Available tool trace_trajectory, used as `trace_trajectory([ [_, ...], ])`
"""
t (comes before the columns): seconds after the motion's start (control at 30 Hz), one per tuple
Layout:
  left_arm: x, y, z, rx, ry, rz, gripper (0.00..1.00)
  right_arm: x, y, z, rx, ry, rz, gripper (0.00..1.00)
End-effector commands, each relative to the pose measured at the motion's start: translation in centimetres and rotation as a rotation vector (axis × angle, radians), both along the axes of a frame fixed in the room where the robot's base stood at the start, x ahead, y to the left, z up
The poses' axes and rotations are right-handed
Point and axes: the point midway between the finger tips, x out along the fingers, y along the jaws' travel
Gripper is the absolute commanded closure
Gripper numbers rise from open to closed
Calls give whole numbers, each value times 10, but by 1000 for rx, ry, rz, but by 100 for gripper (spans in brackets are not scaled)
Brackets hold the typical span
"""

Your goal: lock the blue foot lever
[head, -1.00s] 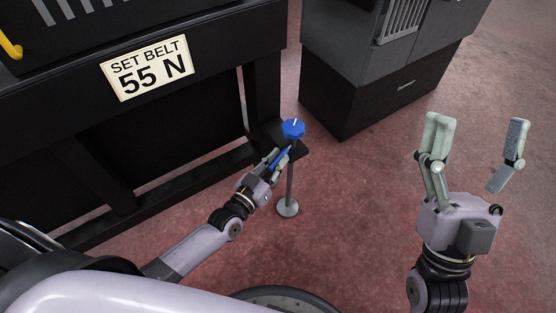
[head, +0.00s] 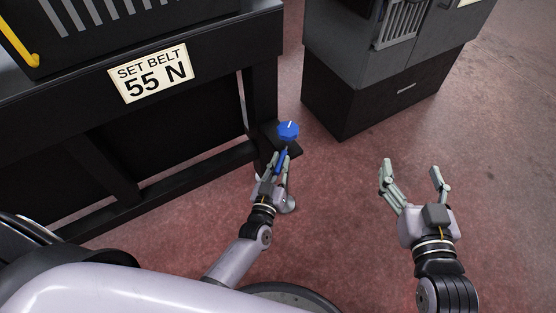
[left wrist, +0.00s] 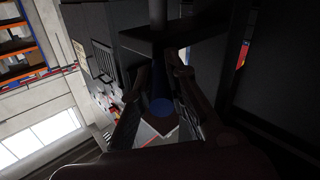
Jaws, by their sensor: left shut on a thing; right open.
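The blue foot lever (head: 288,131) has a round hub with a white mark, beside a dark plate on a post low by the table's corner leg. Its short handle points down and slightly left in the head view. My left gripper (head: 279,160) is shut on this handle, with fingers on both sides of it. In the left wrist view the round blue handle end (left wrist: 161,107) shows between the dark fingers. My right gripper (head: 412,170) is open and empty, over the floor to the right.
The black table (head: 215,55) with a "SET BELT 55 N" sign (head: 152,76) stands at the left, with a yellow handle (head: 18,45) on top. A grey and black cabinet (head: 385,85) stands behind. The red floor at the right is clear.

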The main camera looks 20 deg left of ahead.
Motion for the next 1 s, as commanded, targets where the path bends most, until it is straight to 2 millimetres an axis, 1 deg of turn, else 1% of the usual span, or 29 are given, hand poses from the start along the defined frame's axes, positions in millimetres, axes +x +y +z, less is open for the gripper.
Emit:
trace_trajectory([
  [0.03,2,1,3,0,-5,14,100,-1,-1,-3,-5,19,-1,28],
  [0.13,1,1,3,0,-5,21,100,-2,-2,-7,-10,39,-2,28],
  [0.4,1,1,3,1,-5,20,100,-2,-2,-7,-10,39,-3,28],
  [0.43,1,1,3,1,-5,20,84,-2,-2,-7,-10,39,-3,28],
  [0.7,1,0,2,1,-4,19,66,-2,-2,-7,-9,38,-3,28],
  [0.73,1,0,2,1,-4,19,64,-2,-2,-7,-9,37,-3,28],
  [1.0,0,-1,1,1,-1,16,64,-2,-2,-7,-9,37,-3,28],
])
